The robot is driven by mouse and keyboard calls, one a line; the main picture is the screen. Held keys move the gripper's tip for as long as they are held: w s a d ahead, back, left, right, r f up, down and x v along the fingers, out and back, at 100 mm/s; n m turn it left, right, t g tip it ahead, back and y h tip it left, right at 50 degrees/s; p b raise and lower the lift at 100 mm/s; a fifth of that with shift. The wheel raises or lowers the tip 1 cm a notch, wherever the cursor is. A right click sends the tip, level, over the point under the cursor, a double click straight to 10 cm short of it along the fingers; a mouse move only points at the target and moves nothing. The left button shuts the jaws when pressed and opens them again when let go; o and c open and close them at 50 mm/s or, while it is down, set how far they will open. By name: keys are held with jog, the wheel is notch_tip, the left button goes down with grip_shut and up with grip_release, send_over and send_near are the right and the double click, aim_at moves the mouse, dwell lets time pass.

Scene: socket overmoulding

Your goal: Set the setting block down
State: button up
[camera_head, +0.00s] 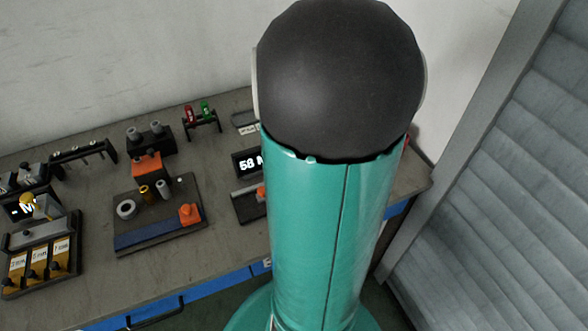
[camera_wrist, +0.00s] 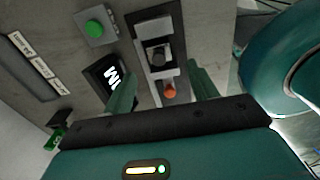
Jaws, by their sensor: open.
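In the wrist view my gripper (camera_wrist: 162,88) is open, its two green fingers spread apart with nothing seen between their tips. Beyond the fingers lies a dark fixture with light grey parts (camera_wrist: 152,30). A dark, knob-like piece (camera_wrist: 158,54) sits in it, with a small orange part (camera_wrist: 169,90) nearer me. I cannot tell whether the dark piece is the setting block. In the head view three yellow labelled blocks with black knobs (camera_head: 38,262) stand in a holder at the left. My arm hides the gripper and part of the fixture (camera_head: 250,206) there.
A display (camera_wrist: 108,75) and a green button (camera_wrist: 94,28) lie left of the fixture in the wrist view. In the head view a dark board (camera_head: 150,238) with rings and pins, and a rack with red and green tools (camera_head: 201,117), stand on the grey bench (camera_head: 90,290).

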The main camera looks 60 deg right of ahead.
jog(key=w+a+r+m+t+h, duration=0.1)
jog(key=w+a+r+m, duration=0.2)
jog(key=a+r, duration=0.35)
jog(key=w+a+r+m+t+h, duration=0.1)
jog(key=w+a+r+m, duration=0.2)
jog(key=a, duration=0.7)
jog(key=s+a+r+m+t+y, duration=0.1)
jog(key=s+a+r+m, duration=0.1)
jog(key=a, duration=0.5)
jog(key=s+a+r+m+t+y, duration=0.1)
jog(key=s+a+r+m+t, duration=0.1)
jog(key=a, duration=0.5)
jog(key=shift+r+m+t, duration=0.3)
jog(key=shift+r+m, duration=0.25)
jog(key=shift+m, duration=0.35)
jog(key=shift+d, duration=0.1)
